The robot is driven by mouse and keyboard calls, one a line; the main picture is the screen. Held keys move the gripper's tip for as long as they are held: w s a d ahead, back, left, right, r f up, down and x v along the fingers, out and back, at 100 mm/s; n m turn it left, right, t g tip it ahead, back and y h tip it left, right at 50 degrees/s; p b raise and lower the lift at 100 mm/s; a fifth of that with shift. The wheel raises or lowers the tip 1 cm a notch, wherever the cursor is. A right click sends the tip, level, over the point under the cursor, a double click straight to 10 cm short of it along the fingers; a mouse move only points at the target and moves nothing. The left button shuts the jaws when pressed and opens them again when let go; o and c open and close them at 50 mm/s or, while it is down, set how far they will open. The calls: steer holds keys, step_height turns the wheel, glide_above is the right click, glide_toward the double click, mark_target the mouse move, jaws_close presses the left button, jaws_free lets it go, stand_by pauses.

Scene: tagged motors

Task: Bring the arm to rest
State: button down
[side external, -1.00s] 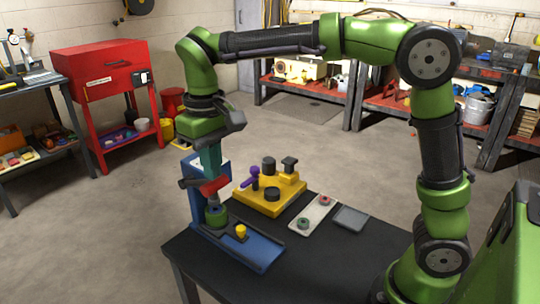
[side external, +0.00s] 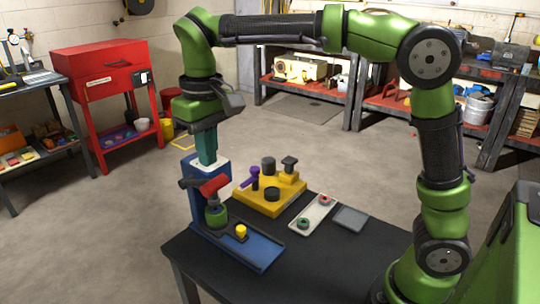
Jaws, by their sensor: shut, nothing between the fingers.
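My green arm reaches over from the right, and my gripper (side external: 206,150) hangs pointing down above the blue stand (side external: 258,250) at the table's left. The fingers are shut and empty, close to the top of the stand's upright; the exact gap is hard to tell. Below and in front of it are a red part with a dark end (side external: 214,185) and a green round part (side external: 215,213) on the stand. A small yellow piece (side external: 240,231) sits on the stand's base.
A yellow block (side external: 262,205) with dark posts and a purple piece stands behind the stand. A pale tray (side external: 313,213) with a red and a green ring and a grey square tray (side external: 350,218) lie to its right. The black table's (side external: 330,265) front right is clear.

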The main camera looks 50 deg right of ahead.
steer(key=s+d+f+m+t+y, duration=0.1)
steer(key=s+d+f+m+t, duration=0.1)
steer(key=s+d, duration=0.3)
steer(key=s+d+f+m+t+y, duration=0.1)
steer(key=s+d+t, duration=0.3)
steer(key=s, duration=0.7)
steer(key=shift+d+f+m+t, duration=0.4)
steer(key=shift+d+f+m, duration=0.2)
steer(key=shift+d+f, duration=0.3)
